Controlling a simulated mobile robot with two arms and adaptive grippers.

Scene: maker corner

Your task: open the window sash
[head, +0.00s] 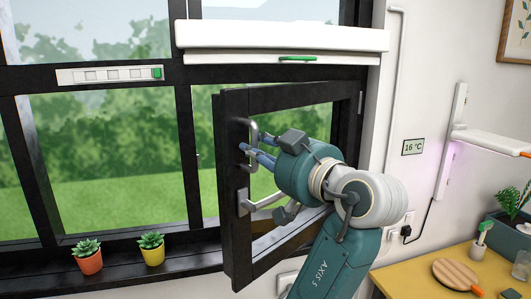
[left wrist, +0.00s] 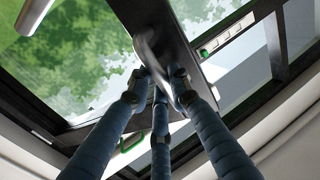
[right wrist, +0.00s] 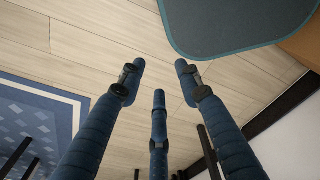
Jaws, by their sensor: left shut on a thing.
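The window sash (head: 234,190) is a dark frame with glass. It stands swung out from the dark window frame (head: 188,150) into the room, with its right side at the hinges. A grey vertical pull handle (head: 253,128) and a grey lever handle (head: 264,203) are on its left stile. My left gripper (head: 247,152) is shut on the pull handle. In the left wrist view its blue fingers (left wrist: 158,78) close around the pull bar (left wrist: 150,50). My right gripper (right wrist: 158,68) is open and empty above the floor, out of the head view.
A red pot (head: 90,262) and a yellow pot (head: 153,256) with succulents stand on the sill left of the sash. A white blind box (head: 280,38) with a green handle is above. A yellow table (head: 450,272) is at the right. Floor (right wrist: 120,30) shows below my right gripper.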

